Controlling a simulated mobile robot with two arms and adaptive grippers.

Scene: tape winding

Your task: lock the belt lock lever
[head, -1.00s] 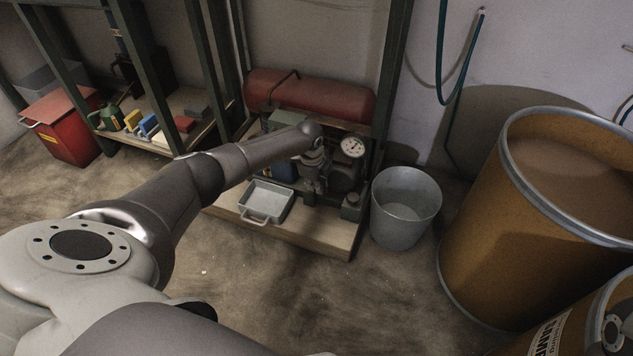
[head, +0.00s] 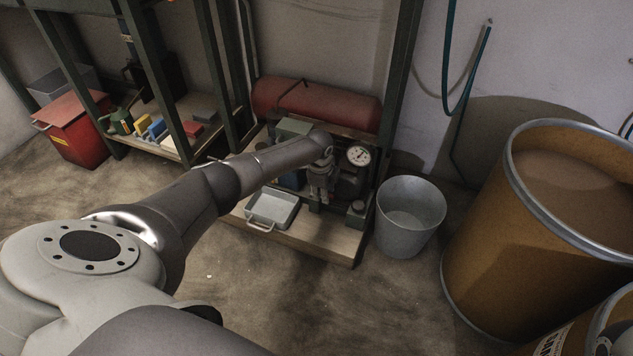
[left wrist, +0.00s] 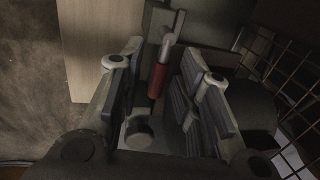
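A lever with a red handle (left wrist: 159,79) and a pale metal end shows in the left wrist view. I take it for the belt lock lever. My left gripper (left wrist: 160,88) is open, with one finger on each side of the red handle. Whether either finger touches it I cannot tell. In the head view my left gripper (head: 321,188) points down at the machine (head: 350,185) with the round gauge. The lever cannot be made out there. My right gripper is not identifiable in either view.
The machine stands on a wooden base (head: 315,243) below a red tank (head: 320,103). A metal tray (head: 272,207) sits at its front left. A grey bucket (head: 409,215) and a large brown drum (head: 530,240) stand to the right. A wire grid (left wrist: 290,75) is right of the gripper.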

